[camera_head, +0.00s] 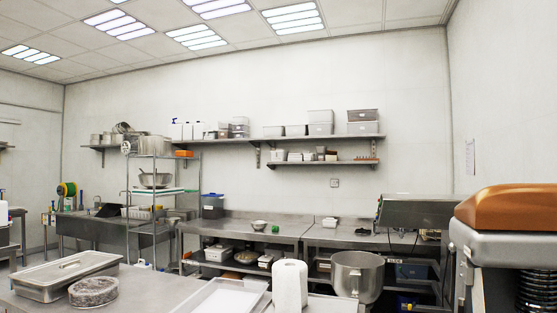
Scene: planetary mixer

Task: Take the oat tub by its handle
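I cannot pick out an oat tub with certainty. A dark blue tub with a blue lid (213,206) stands at the left end of the steel counter by the back wall; no handle can be made out on it. A round grey-patterned tub (93,292) sits on the near table at the lower left, and its contents are unclear. Neither of my grippers shows in this view.
A near steel table (150,292) holds a lidded steel pan (68,274), a white tray (222,300) and a paper roll (290,284). A large steel bowl (358,272) stands right of the roll. A brown-topped grey mixer (508,228) fills the right edge. A wire rack (153,200) stands left.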

